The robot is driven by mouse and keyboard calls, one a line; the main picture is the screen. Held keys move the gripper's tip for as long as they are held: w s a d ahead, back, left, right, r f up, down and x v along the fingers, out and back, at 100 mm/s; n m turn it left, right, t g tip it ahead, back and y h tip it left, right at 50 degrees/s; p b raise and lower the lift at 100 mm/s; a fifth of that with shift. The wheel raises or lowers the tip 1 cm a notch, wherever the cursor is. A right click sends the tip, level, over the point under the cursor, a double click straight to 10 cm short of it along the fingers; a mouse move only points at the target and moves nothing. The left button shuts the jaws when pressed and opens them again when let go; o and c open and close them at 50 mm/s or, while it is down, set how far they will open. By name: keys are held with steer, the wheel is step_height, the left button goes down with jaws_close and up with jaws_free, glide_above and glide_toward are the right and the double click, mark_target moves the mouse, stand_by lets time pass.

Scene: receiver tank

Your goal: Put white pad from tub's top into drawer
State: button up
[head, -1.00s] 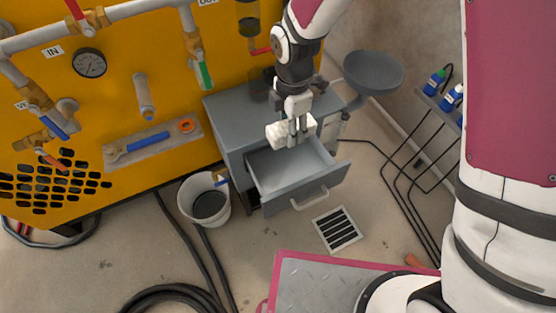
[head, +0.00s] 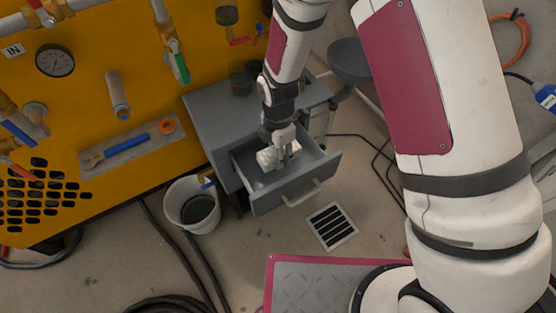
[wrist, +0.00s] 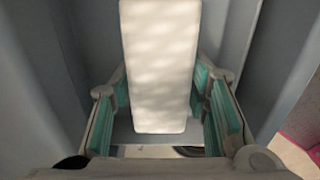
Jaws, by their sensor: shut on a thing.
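The white pad (head: 266,158) is in my gripper (head: 284,160), inside the open grey drawer (head: 297,184) in the head view. In the wrist view the pad (wrist: 160,60) stands lengthwise between the two teal-lined fingers of my gripper (wrist: 162,100), which is shut on it. Grey drawer walls rise on both sides of it there. Whether the pad touches the drawer floor I cannot tell. The white tub (head: 193,204) with dark contents stands on the floor left of the drawer.
The grey cabinet (head: 212,104) holds the drawer and bears a dark container (head: 241,83). A grey stool (head: 350,62) stands behind right. A floor grate (head: 332,226) lies in front of the drawer. The yellow panel (head: 90,190) with pipes and valves is at left.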

steer(key=shift+f+b, duration=0.6)
steer(key=shift+f, duration=1.35)
steer(key=shift+f, duration=0.1)
steer(key=shift+f, duration=0.1)
steer(key=o, duration=1.2)
steer(key=shift+c, duration=0.2)
step_height(320, 180, up, 12)
steer(key=p, duration=0.4)
steer(key=shift+r, duration=0.2)
